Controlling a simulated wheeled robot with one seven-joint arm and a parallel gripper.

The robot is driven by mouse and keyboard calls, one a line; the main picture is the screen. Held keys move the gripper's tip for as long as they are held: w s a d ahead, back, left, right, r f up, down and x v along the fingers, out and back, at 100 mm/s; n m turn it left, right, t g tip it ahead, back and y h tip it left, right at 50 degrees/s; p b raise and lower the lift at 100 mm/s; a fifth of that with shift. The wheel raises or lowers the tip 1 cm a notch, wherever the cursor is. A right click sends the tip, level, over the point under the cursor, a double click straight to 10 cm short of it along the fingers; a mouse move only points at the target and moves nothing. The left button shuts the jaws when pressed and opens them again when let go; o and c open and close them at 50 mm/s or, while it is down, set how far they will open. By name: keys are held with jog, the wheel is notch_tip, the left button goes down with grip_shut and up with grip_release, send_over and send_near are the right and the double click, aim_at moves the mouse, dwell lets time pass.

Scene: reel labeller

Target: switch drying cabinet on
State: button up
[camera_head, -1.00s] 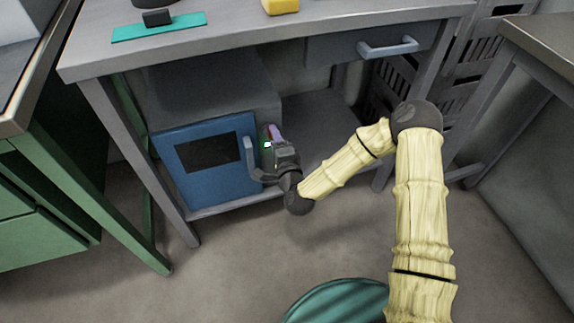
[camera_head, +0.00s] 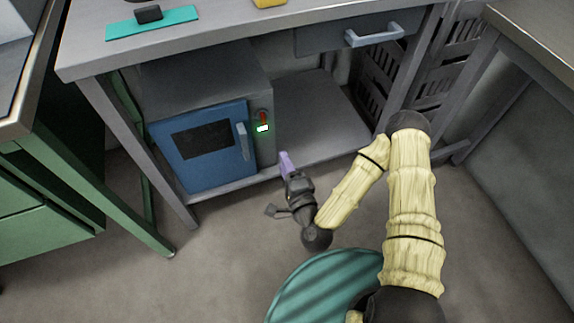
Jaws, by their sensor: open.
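The drying cabinet (camera_head: 205,85) is a grey box with a blue door (camera_head: 215,172), standing on the shelf under the grey bench. The door looks shut and has a dark window and a grey upright handle (camera_head: 242,142). On the narrow front strip right of the door are a small red switch (camera_head: 263,116) and, just below it, a bright green-white light (camera_head: 262,128), which is lit. My gripper (camera_head: 284,182) is open and empty, in front of the shelf, below and right of the switch and apart from the cabinet. A purple fingertip points up.
The shelf right of the cabinet (camera_head: 315,120) is bare. A bench leg (camera_head: 140,155) stands left of the cabinet. A drawer with a handle (camera_head: 375,36) hangs above right. A green workbench (camera_head: 45,200) is at the left. A round teal thing (camera_head: 325,282) is low in front.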

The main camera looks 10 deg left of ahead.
jog(key=shift+s+d+r, duration=0.2)
jog(key=shift+s+d, duration=0.1)
jog(key=shift+s, duration=0.15)
dwell(0.5)
